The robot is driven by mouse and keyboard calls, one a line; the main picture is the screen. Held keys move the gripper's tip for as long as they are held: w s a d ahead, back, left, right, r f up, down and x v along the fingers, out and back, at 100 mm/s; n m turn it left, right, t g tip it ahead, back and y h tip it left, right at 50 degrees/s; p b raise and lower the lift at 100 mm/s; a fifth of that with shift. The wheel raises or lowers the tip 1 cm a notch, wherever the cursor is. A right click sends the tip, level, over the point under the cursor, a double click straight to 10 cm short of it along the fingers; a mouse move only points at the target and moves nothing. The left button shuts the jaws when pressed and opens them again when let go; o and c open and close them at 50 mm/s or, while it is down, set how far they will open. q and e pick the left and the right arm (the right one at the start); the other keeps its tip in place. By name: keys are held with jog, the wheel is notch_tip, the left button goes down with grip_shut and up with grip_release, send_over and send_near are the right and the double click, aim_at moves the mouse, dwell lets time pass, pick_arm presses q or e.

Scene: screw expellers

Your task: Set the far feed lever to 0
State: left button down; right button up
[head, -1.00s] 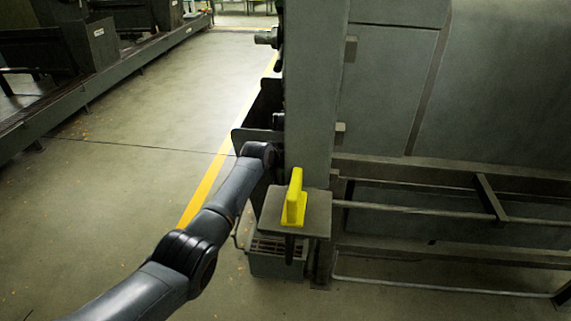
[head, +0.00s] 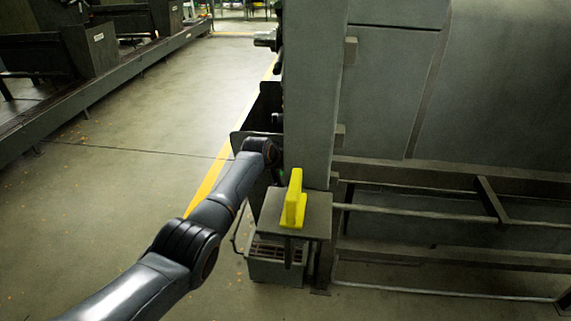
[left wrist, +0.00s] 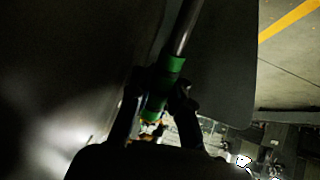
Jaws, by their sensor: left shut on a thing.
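In the left wrist view a dark rod with green bands (left wrist: 174,66), which looks like the feed lever, runs from the top down between the fingers of my left gripper (left wrist: 158,98). The gripper is shut on it near the lower green part. In the head view my left arm reaches in from the left to the machine's edge, and its gripper is hidden behind the grey column. A small speck of green shows there beside the arm's end. No scale or 0 mark is readable. My right gripper is not in view.
A grey machine column (head: 312,90) stands right beside my arm's end. A yellow upright piece (head: 294,203) sits on a grey plate in front of it. A rail (head: 420,216) runs to the right. Open floor (head: 140,120) with a yellow line lies to the left.

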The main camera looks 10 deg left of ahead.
pick_arm(q)
jog(key=shift+a+r, duration=0.1)
jog(key=c, duration=1.5)
grip_release()
jog(key=shift+w+a, duration=0.1)
jog(key=v, duration=1.2)
